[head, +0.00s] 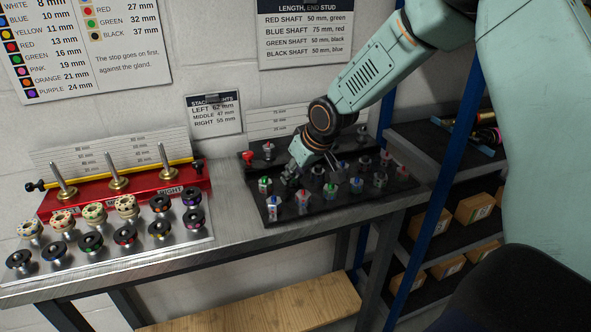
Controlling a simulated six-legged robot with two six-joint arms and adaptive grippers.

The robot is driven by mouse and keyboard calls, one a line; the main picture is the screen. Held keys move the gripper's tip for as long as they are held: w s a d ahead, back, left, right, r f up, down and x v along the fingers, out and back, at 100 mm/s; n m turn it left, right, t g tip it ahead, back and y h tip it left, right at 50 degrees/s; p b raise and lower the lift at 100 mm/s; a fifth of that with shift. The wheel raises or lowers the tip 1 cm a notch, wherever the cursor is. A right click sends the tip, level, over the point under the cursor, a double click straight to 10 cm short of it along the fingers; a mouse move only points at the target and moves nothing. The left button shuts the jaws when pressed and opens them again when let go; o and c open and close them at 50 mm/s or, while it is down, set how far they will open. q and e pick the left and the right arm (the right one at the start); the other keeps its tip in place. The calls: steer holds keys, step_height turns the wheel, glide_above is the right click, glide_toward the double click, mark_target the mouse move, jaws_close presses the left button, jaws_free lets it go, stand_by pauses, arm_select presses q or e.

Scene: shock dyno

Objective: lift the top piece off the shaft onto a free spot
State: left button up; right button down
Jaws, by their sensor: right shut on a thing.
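My right gripper (294,172) reaches down from the upper right over the left part of a black board (338,208). It is shut on a small grey piece that its own fingers mostly hide. I cannot tell whether that piece is still on a shaft. Several short metal shafts with coloured tips stand upright on the board, such as a green-tipped one (264,186) and a blue-tipped one (356,185) near the gripper. My left gripper is not in view.
A red knob (248,158) sits at the board's back left. Bare steel bench (236,205) lies between tray and board. A blue rack post (440,190) is right.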

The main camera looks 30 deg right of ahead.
steer(key=shift+a, duration=0.1)
steer(key=c, duration=0.9)
jaws_free()
steer(key=shift+c, duration=0.2)
steer(key=shift+r, duration=0.1)
steer(key=v, duration=1.1)
steer(key=shift+s+r, duration=0.2)
steer(key=shift+r, duration=0.2)
